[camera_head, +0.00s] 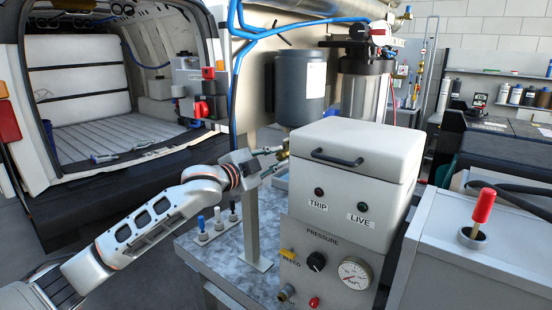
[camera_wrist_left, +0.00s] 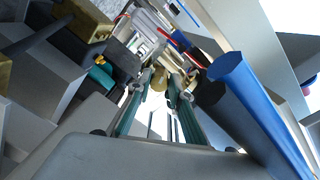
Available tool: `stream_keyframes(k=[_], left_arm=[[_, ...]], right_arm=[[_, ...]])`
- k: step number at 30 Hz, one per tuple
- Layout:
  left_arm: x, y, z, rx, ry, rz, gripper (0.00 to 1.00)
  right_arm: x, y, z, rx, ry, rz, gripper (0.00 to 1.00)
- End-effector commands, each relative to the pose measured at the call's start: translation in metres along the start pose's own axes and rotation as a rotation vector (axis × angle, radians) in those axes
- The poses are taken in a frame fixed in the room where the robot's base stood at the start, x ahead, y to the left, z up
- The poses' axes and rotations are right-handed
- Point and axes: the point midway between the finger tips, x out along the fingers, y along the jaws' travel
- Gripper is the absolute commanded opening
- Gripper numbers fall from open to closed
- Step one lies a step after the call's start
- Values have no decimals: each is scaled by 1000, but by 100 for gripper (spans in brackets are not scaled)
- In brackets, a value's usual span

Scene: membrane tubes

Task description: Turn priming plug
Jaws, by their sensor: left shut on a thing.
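My left gripper (camera_head: 276,157) reaches in from the left, beside the grey-white control box. Its fingers are shut on a small brass-coloured piece that appears to be the priming plug (camera_head: 285,152). In the left wrist view, the two green-and-grey fingers (camera_wrist_left: 165,92) close around the brass-coloured plug (camera_wrist_left: 159,79). The fingers hide part of the plug, and its turn angle cannot be told. My right gripper is not in view.
The control box (camera_head: 360,165) with TRIP and LIVE labels stands right of the gripper. A dark filter housing (camera_head: 301,90) hangs above it. A metal post (camera_head: 252,225) and small valves (camera_head: 202,228) stand below the arm. A red-handled lever (camera_head: 482,206) is far right.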

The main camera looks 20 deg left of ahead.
Motion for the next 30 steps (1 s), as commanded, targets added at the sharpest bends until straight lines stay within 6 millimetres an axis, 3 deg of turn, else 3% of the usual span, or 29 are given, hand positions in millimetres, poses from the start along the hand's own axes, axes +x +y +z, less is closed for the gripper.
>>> stream_keyframes(k=[30], left_arm=[[0,4,0,-968,53,13,0]], right_arm=[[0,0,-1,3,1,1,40]])
